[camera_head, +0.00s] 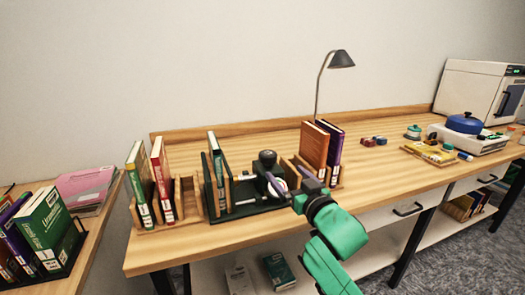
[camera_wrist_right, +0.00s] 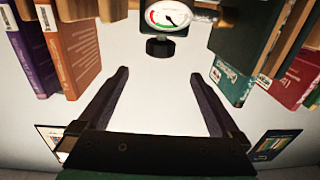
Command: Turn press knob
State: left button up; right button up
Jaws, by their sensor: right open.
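The press (camera_head: 243,190) is a dark green device on the table, with a green book (camera_head: 216,160) standing in its left part. Its black knob (camera_head: 267,157) sits on top of the post at its right. In the right wrist view, which looks upside down, the knob (camera_wrist_right: 160,48) shows beside a round white gauge (camera_wrist_right: 168,15). My right gripper (camera_head: 290,180) is at the press's front right. In the wrist view its two fingers (camera_wrist_right: 158,75) are wide apart and empty, with the knob ahead between their tips, apart from both. My left gripper is not in view.
Books in wooden holders stand left of the press (camera_head: 160,180) and right of it, including an orange book (camera_head: 314,146) close to my right gripper. A desk lamp (camera_head: 342,60) rises behind.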

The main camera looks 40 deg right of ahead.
aim_at(271, 159)
jog(key=shift+w+d+r+p, duration=0.15)
jog(key=shift+w+d+r, duration=0.1)
jog(key=shift+w, duration=0.4)
jog(key=shift+w+d+r+p, duration=0.15)
jog(key=shift+w+r, duration=0.1)
jog(key=shift+w, duration=0.35)
jog(key=x, duration=0.2)
jog(key=shift+w+f, duration=0.1)
jog(key=shift+w, duration=0.25)
jog(key=x, duration=0.8)
jog(key=shift+f+p, duration=0.35)
jog(key=shift+p, duration=0.05)
jog(key=shift+s, duration=0.1)
jog(key=shift+c, duration=0.5)
jog(key=c, duration=1.3)
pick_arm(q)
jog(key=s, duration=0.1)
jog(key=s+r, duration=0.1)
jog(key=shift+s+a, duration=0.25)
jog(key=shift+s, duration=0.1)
pick_arm(e)
jog(key=shift+o, duration=0.2)
jog(key=shift+f+h, duration=0.1)
jog(key=shift+h, duration=0.2)
